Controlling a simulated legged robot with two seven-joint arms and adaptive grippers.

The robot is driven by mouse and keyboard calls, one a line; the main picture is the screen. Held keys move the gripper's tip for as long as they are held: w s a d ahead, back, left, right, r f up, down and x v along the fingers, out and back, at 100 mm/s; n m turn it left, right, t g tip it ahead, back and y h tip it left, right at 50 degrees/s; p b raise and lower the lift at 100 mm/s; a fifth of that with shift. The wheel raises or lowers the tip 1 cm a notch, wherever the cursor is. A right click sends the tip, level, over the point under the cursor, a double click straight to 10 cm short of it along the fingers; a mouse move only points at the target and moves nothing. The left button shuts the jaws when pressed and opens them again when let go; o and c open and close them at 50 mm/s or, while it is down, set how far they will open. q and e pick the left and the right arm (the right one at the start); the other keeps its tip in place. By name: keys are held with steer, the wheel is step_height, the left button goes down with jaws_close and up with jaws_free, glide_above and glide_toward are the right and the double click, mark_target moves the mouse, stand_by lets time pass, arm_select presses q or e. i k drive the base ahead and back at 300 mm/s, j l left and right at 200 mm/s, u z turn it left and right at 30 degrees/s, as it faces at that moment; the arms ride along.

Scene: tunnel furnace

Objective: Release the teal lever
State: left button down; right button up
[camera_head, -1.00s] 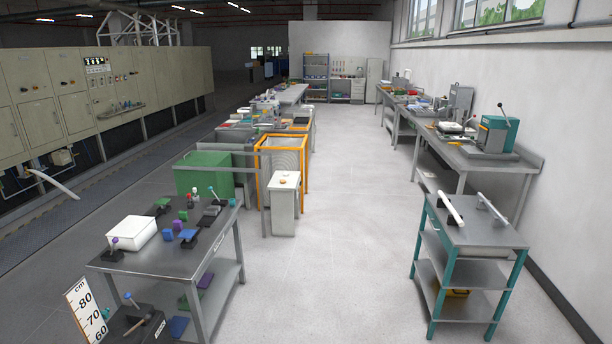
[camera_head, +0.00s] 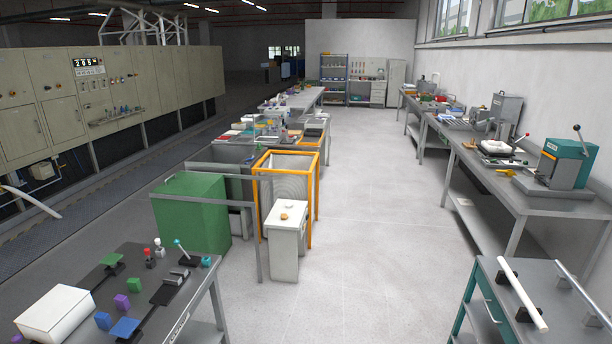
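Neither of my grippers is in view.
The near-left table (camera_head: 205,290) also holds a white box (camera_head: 57,312) and several small coloured blocks. A green cabinet (camera_head: 190,215), an orange frame (camera_head: 314,205) and a white pedestal (camera_head: 286,240) stand beyond. A teal-legged cart (camera_head: 490,290) is at right. The central floor is clear.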

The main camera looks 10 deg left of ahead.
mark_target(176, 242)
steer(key=i+j+u, duration=0.1)
steer(key=i+u, duration=0.15)
steer(key=i, duration=0.45)
steer(key=i+u, duration=0.25)
steer(key=i, duration=0.5)
steer(key=i+l+u, duration=0.25)
steer(key=i, duration=0.45)
steer(key=i+u, duration=0.1)
steer(key=i, duration=0.6)
steer(key=u, duration=0.45)
